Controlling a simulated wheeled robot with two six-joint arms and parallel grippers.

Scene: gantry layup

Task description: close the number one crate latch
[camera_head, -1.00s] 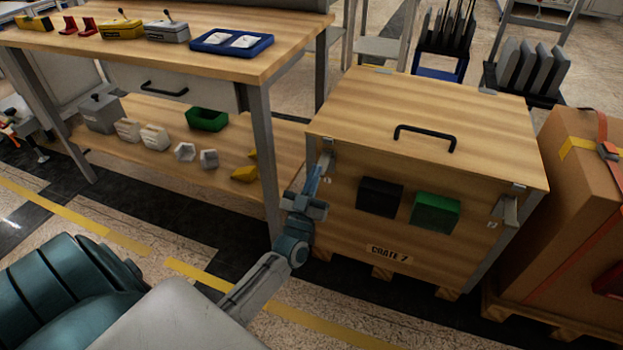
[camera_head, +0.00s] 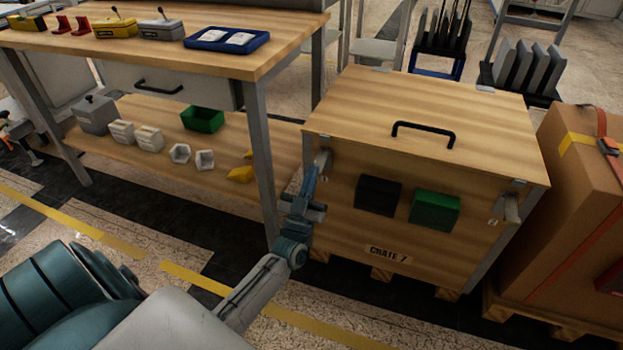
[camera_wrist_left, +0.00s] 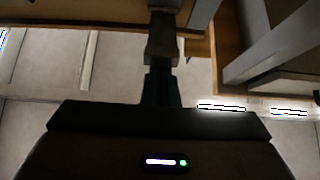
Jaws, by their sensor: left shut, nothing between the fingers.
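The wooden crate (camera_head: 345,215) stands on a pallet with its lid down. The number one latch (camera_head: 323,160) is a grey metal piece at the top left of its front face, partly hidden by my gripper. I cannot tell whether its lever is seated. My left gripper (camera_head: 311,176) is shut and empty, pointing up just below and beside this latch. Whether it touches the latch is unclear. In the left wrist view its dark fingers (camera_wrist_left: 161,85) are together. The number two latch (camera_head: 511,207) is at the crate's front right, its lever sticking out. My right gripper is not in view.
A wooden workbench (camera_head: 215,62) with a lower shelf stands close on the left, its grey leg (camera_head: 262,150) near my left arm. A strapped cardboard box (camera_head: 572,190) is at the right. Black and green boxes (camera_head: 435,210) are on the crate front. The floor before the crate is free.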

